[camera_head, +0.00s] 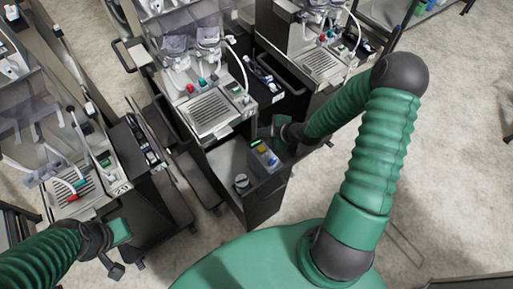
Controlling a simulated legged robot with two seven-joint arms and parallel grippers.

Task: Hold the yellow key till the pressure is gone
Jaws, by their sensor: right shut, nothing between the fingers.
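The yellow key (262,149) is a small spot on top of a grey control box (266,160), which also carries a green lit display and a blue part. The box stands on the dark front shelf of the middle dispenser (210,112). My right gripper (277,137) is shut and empty at the upper right of the box, close to the key. I cannot tell whether it touches the key. My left gripper (116,262) is low at the left, in front of the left dispenser and far from the key. Its fingers are too unclear to judge.
More dispensers stand at the left (62,187) and right (322,62). Pale floor (455,130) is open to the right.

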